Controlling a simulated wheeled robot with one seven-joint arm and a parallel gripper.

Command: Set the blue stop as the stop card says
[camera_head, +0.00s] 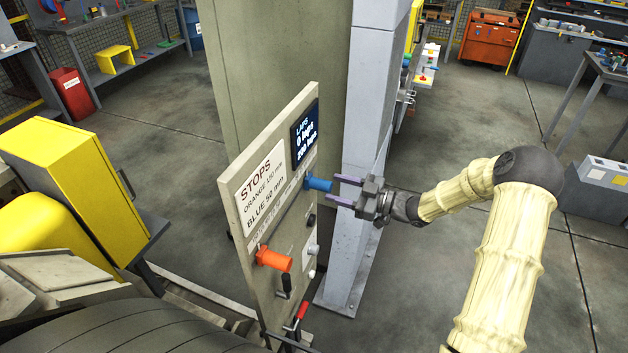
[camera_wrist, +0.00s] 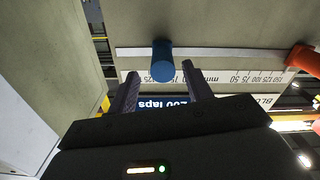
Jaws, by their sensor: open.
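The blue stop (camera_head: 319,184) is a short cylinder sticking out from the upright panel, at the right end of its slanting rail. My gripper (camera_head: 331,188) points at it from the right, open, with its fingertips close to the stop's outer end. In the wrist view the blue stop (camera_wrist: 162,62) stands between and just beyond the two fingertips (camera_wrist: 160,74); I cannot tell whether they touch. The stop card (camera_head: 264,190) reads "STOPS", with an orange line and "BLUE 50 mm". The upside-down scale (camera_wrist: 250,77) is partly hidden; the blue stop's exact reading is unclear.
The orange stop (camera_head: 273,258) is at the rail's lower left. Black and grey knobs and a red-handled lever (camera_head: 301,310) sit below. A grey post (camera_head: 369,150) stands close behind my gripper; floor to the right is clear.

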